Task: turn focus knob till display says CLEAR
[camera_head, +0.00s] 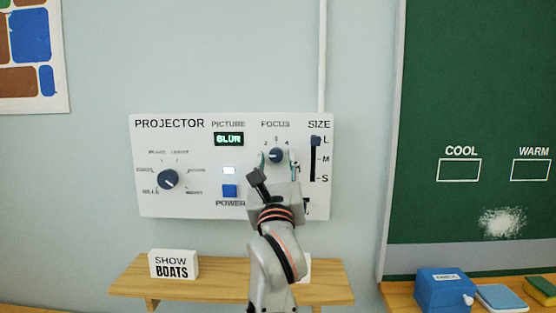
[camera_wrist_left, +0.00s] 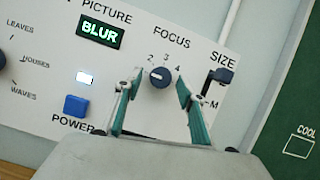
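The focus knob (camera_head: 276,155) is a dark blue round knob on the white projector panel (camera_head: 155,205), below the word FOCUS. It also shows in the left wrist view (camera_wrist_left: 160,77), with the numbers 2, 3 and 4 around its top. Its pale mark is too small to read exactly. The display (camera_head: 229,139) under PICTURE reads BLUR in green, also in the left wrist view (camera_wrist_left: 100,32). My left gripper (camera_head: 278,165) is open, its greenish fingers on either side of the knob with gaps visible in the left wrist view (camera_wrist_left: 158,88). My right gripper is not in view.
A size slider (camera_head: 316,141) is right of the knob, near L. A blue power button (camera_head: 230,190) and a picture dial (camera_head: 168,179) are left. A wooden shelf (camera_head: 220,285) below holds a SHOW BOATS card (camera_head: 173,265). A green board (camera_head: 470,80) stands right.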

